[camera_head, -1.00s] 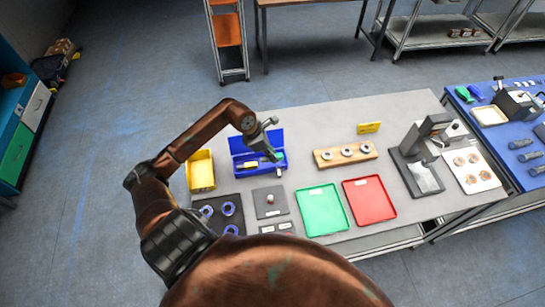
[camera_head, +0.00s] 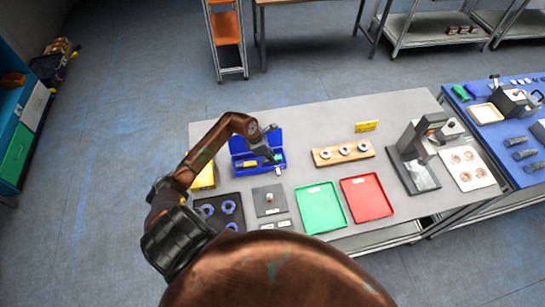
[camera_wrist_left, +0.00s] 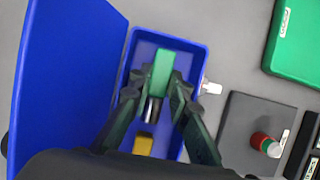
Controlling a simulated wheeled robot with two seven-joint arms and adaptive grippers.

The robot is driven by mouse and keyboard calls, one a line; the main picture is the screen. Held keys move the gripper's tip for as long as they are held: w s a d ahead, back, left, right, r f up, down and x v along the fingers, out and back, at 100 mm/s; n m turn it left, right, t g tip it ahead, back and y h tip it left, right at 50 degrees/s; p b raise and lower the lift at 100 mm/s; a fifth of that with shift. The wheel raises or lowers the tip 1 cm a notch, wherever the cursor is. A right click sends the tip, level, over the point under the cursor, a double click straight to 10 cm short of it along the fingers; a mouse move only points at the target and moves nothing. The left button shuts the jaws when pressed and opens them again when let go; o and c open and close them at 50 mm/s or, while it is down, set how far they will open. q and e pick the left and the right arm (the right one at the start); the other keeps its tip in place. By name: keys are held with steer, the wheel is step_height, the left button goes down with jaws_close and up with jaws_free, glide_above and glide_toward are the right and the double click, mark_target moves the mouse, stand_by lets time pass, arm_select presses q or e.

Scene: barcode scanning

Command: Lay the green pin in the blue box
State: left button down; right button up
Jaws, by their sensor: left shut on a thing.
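The blue box (camera_head: 235,145) stands open at the back left of the table, its lid raised. In the left wrist view the box (camera_wrist_left: 199,60) lies below my left gripper (camera_wrist_left: 162,82). That gripper is shut on the green pin (camera_wrist_left: 161,68), whose green end shows between the fingertips, over the inside of the box. A dark metallic shaft shows just below the green end. In the head view my left gripper (camera_head: 274,150) is at the right part of the box. I cannot tell whether the pin touches the box floor. My right gripper is not in view.
A yellow piece (camera_wrist_left: 143,144) lies in the box. A yellow bin (camera_head: 204,178) stands left of it. In front are a dark tray with blue rings (camera_head: 238,201) and a grey pad (camera_head: 262,208) with a small red part. Green (camera_head: 320,208) and red (camera_head: 367,198) trays lie to the right.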

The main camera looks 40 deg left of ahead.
arm_select(q)
steer(key=shift+f+b, duration=0.3)
steer(key=c, duration=2.1)
jaws_free()
steer(key=shift+r+p, duration=0.5)
steer(key=b+v, duration=0.2)
steer(key=v, duration=0.9)
steer(key=shift+s+r, duration=0.15)
steer(key=shift+r, duration=0.15)
steer(key=shift+a, duration=0.15)
